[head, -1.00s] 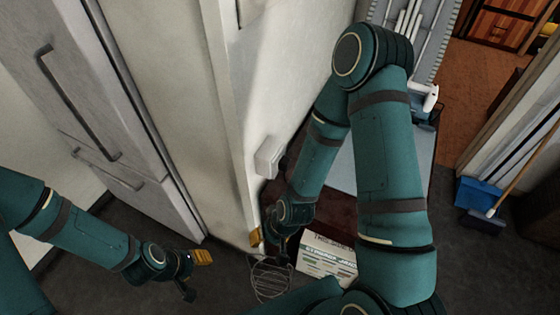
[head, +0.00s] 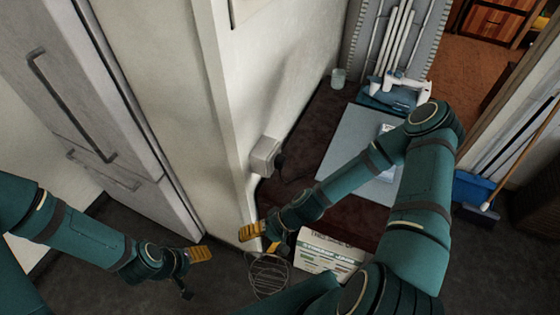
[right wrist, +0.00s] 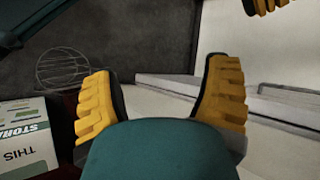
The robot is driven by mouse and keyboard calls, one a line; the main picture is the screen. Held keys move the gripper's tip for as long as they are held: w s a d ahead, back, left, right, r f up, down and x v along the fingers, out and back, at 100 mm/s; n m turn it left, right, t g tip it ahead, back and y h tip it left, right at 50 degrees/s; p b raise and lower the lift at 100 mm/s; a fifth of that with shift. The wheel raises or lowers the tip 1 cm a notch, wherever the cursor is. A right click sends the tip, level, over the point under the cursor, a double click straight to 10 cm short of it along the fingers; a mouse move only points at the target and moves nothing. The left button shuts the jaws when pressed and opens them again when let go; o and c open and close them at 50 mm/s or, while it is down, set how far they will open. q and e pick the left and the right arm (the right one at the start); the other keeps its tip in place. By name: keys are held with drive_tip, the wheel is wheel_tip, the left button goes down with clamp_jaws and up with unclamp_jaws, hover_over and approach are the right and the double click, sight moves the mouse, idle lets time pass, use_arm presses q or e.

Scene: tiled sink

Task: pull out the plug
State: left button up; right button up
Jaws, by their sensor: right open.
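A dark plug (head: 280,162) sits in a pale socket box (head: 264,157) on the white wall, in the middle of the head view. A thin dark cord seems to run from it. My right gripper (head: 259,238) is below the plug and apart from it, near the wall's lower corner, open and empty. Its yellow fingers stand wide apart in the right wrist view (right wrist: 158,95), where the plug does not show. My left gripper (head: 196,270) is further left, low in front of the fridge. One yellow pad shows clearly; its opening is unclear.
A grey fridge (head: 95,120) stands left. A wire basket (head: 268,277) and a printed box (head: 325,254) are below my right gripper. A dark red top with a grey board (head: 345,150), a glass (head: 338,77) and a blue-white item (head: 395,93) lie right of the socket.

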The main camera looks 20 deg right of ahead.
drive_tip(key=w+d+r+m+t+y, duration=0.2)
drive_tip(key=w+d+r+t, duration=0.1)
drive_tip(key=w, duration=0.1)
drive_tip(key=m+t, duration=0.4)
drive_tip(key=t, duration=0.6)
approach(285, 164)
drive_tip(key=x, duration=0.2)
drive_tip(key=shift+r+p, duration=0.35)
drive_tip(key=shift+p, duration=0.05)
drive_tip(key=shift+a, duration=0.1)
drive_tip(key=shift+x, duration=4.45)
drive_tip(key=shift+f, duration=0.1)
